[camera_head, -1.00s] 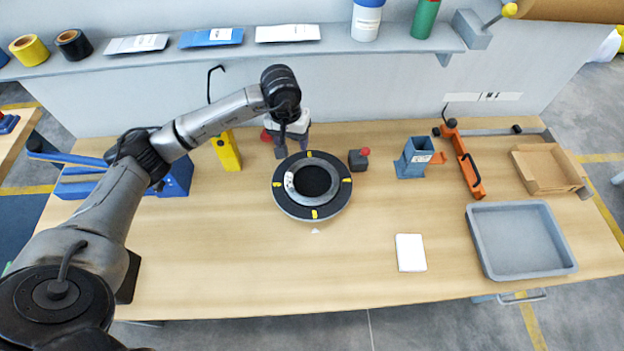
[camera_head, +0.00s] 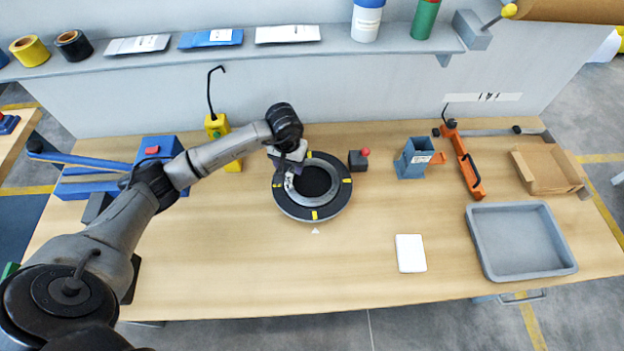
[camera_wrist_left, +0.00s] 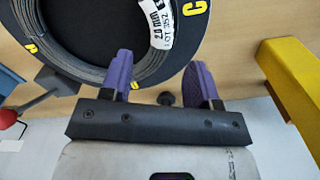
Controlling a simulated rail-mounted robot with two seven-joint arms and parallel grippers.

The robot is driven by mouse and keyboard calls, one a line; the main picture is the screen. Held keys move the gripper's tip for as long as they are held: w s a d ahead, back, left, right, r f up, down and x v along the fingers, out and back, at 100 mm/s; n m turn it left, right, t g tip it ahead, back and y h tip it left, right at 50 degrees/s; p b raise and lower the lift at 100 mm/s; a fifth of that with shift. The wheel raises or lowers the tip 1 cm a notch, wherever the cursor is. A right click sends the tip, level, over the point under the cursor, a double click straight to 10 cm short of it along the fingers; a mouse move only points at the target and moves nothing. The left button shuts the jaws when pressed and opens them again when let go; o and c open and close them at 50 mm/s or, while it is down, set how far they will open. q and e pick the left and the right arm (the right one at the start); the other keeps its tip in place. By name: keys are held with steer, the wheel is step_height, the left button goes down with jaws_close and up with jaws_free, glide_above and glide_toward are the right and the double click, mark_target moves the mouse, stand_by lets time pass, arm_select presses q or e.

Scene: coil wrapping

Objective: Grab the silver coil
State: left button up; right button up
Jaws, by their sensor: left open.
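The silver coil (camera_head: 329,195) is a grey ring of wire lying on a round black turntable (camera_head: 312,211) with yellow marks. In the left wrist view the coil (camera_wrist_left: 99,70) carries a white printed label (camera_wrist_left: 163,22). My left gripper (camera_head: 290,178) is at the upper left edge of the coil. Its two purple fingers (camera_wrist_left: 162,72) are apart, with the turntable's rim showing behind them and the label just beyond. I see nothing held between them. Whether the fingers touch the coil I cannot tell. My right gripper is in neither view.
A yellow tool (camera_head: 222,140) with a black hook stands left of the turntable. A small dark box with a red knob (camera_head: 358,160) is close on its right. A blue-grey holder (camera_head: 414,158), orange tool (camera_head: 465,165) and grey tray (camera_head: 471,236) are farther right.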

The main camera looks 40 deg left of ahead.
mark_target(290, 173)
arm_select(q)
steer(key=shift+s+f, duration=0.1)
steer(key=shift+f, duration=1.8)
steer(key=shift+c, duration=0.5)
jaws_close()
